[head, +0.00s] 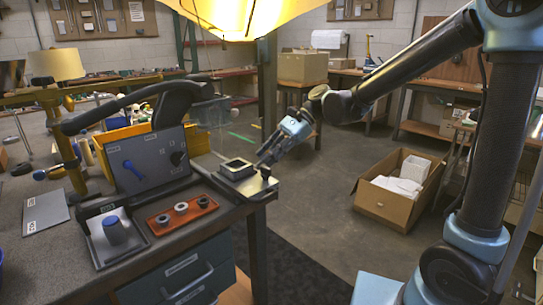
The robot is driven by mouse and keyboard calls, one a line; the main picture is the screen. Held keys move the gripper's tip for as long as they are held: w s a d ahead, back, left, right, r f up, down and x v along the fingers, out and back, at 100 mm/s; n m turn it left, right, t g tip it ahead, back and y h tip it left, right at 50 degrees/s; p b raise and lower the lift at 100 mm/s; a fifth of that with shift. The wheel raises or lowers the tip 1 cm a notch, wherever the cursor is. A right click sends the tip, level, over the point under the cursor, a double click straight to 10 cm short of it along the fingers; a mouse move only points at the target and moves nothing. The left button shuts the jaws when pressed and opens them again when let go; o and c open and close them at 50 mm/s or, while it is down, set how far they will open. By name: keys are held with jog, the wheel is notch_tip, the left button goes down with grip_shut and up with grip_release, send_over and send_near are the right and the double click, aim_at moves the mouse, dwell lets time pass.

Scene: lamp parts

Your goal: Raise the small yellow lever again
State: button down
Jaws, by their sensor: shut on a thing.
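My gripper (262,163) reaches down from the right to the bench's far right corner. Its fingertips are shut on a small part at the right end of a light metal fixture (238,184). The fixture has a dark square opening (236,165) on top, just left of the fingers. I cannot make out a yellow lever there; the held part is small and mostly hidden by the fingers, so its colour and angle cannot be told.
On the bench are an upright grey panel (140,168) with a blue handle, an orange tray (181,217) of rings, and a blue cylinder (114,230) on a metal tray. A large yellow lampshade (235,15) hangs above. An open cardboard box (384,212) stands on the floor right.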

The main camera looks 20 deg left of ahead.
jog(key=shift+w+a, duration=0.1)
jog(key=c, duration=1.4)
grip_release()
jog(key=v, duration=1.2)
jog(key=shift+f, duration=0.1)
jog(key=d+f+n+t+h, duration=0.1)
jog(key=d+f+t, duration=0.25)
jog(key=d, duration=0.85)
jog(key=d+f+n+t+h, duration=0.1)
jog(key=d+f+t, duration=0.25)
jog(key=d, duration=0.95)
jog(key=s+d+f+n+t+h, duration=0.1)
jog(key=s+d+f, duration=0.1)
jog(key=d+f, duration=0.2)
jog(key=s+d+f+n+t+h, duration=0.1)
jog(key=d+f, duration=0.4)
jog(key=d, duration=0.5)
jog(key=s+d+f+n+h, duration=0.1)
jog(key=s+d+f+h, duration=0.1)
jog(key=s+d+f, duration=0.2)
jog(key=shift+d+f+n+t+h, duration=0.2)
jog(key=shift+d+f, duration=0.05)
jog(key=shift+d, duration=0.65)
jog(key=shift+d+f+n+t+h, duration=0.2)
jog(key=shift+d+f, duration=0.05)
jog(key=shift+d, duration=0.65)
